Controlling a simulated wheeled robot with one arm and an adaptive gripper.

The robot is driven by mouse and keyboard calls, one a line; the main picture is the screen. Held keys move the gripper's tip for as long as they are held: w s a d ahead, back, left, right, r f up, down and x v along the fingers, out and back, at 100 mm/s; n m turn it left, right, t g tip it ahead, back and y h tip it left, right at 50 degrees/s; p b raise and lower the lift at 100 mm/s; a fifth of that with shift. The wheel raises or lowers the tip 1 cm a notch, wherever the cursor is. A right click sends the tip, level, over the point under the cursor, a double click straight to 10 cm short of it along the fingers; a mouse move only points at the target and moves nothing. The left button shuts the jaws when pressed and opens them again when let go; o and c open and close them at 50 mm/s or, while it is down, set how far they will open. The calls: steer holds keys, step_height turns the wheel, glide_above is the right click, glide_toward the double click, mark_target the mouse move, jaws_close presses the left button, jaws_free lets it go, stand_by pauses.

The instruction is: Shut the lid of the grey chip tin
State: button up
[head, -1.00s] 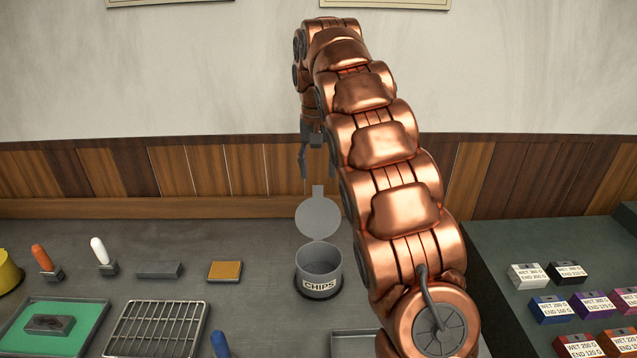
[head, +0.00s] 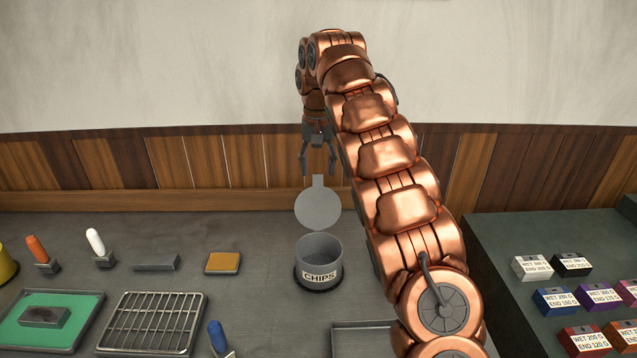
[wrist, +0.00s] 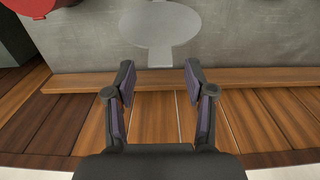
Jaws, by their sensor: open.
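The grey chip tin (head: 319,262) stands on the bench with a "CHIPS" label on its front and its mouth open. Its round grey lid (head: 318,208) stands raised at the tin's back edge, with a tab (head: 318,181) pointing up. My gripper (head: 318,172) hangs above and around the level of the tab, fingers apart and empty. In the wrist view the open fingers (wrist: 159,75) point toward the lid (wrist: 158,22), with the tab (wrist: 160,56) between their lines. I cannot tell whether they touch it. The tin body is hidden in the wrist view.
A brown sponge-like block (head: 222,263), a wire rack (head: 153,322) and a green tray (head: 50,322) lie left of the tin. Labelled boxes (head: 570,264) stand on the right bench. The wood-panelled wall (head: 220,163) is close behind the lid.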

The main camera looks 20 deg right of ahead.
mark_target(318, 176)
steer(key=shift+f, duration=1.55)
jaws_close()
steer(key=shift+d, duration=0.15)
